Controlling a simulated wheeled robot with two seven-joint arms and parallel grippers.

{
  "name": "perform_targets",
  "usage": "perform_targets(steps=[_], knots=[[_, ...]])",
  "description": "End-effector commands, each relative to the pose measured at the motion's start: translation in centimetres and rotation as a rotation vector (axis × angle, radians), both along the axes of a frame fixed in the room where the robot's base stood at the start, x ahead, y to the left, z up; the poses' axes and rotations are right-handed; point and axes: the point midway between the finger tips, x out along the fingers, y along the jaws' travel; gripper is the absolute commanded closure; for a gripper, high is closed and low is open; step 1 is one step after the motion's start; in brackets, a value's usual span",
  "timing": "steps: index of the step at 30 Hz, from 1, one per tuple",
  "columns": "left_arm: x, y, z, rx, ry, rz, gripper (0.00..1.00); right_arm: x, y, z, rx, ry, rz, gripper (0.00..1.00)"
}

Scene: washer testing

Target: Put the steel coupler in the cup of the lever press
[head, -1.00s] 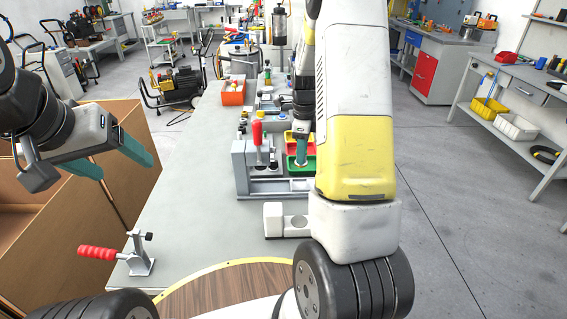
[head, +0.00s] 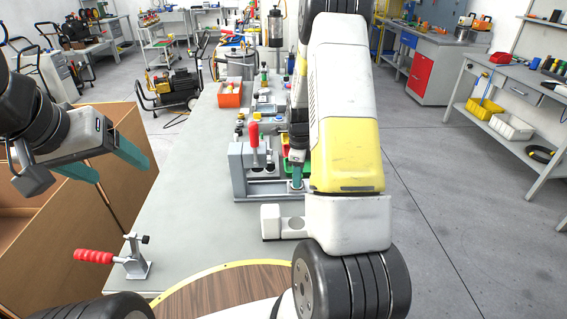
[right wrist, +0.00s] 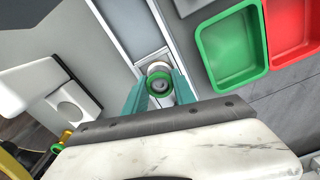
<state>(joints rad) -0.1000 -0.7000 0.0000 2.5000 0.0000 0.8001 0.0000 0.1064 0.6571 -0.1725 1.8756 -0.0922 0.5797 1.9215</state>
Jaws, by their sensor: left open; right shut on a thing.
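The lever press (head: 238,172) is a grey fixture with an upright red handle, standing mid-table in the head view. My right gripper (head: 297,181) points down at the right end of its base. In the right wrist view, my right gripper (right wrist: 160,93) is shut on a small round piece, seen end-on as a green ring around a grey centre; I take it as the steel coupler (right wrist: 160,86). A pale round rim, apparently the cup (right wrist: 157,67), shows just behind and below it. Whether they touch is unclear. My left gripper (head: 115,165) is open and empty at the left.
A white block with a round recess (head: 291,223) lies in front of the press. A red-handled clamp (head: 134,262) stands at the table's front left. Green (right wrist: 230,48) and red (right wrist: 290,25) bins sit beside the press. Bare grey table (head: 190,190) lies left of it.

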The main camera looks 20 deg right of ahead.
Motion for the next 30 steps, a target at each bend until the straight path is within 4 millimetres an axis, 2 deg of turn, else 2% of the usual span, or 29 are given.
perform_targets(steps=[1, 4, 13, 16, 20, 30], knots=[[0.0, 0.0, 0.0, 0.0, 0.0, 0.0, 0.27, 0.0, 0.0, -0.1, 0.0, 0.001, 0.0, 0.65], [0.0, 0.0, 0.0, 0.0, 0.0, 0.0, 0.27, 0.0, 0.0, -0.1, 0.0, 0.0, 0.0, 0.47], [0.0, 0.0, 0.0, 0.0, 0.0, 0.0, 0.27, 0.0, 0.0, 0.0, 0.0, 0.0, 0.0, 0.47], [0.0, 0.0, 0.0, 0.0, 0.0, 0.0, 0.27, 0.1, 0.0, 0.6, -0.001, -0.003, 0.001, 0.47], [0.0, 0.0, 0.0, 0.0, 0.0, 0.0, 0.27, 0.2, 0.0, 2.6, -0.001, -0.005, 0.001, 0.47], [0.0, 0.0, 0.0, 0.0, 0.0, 0.0, 0.27, 0.1, 0.0, 9.7, 0.0, -0.004, 0.001, 0.47]])
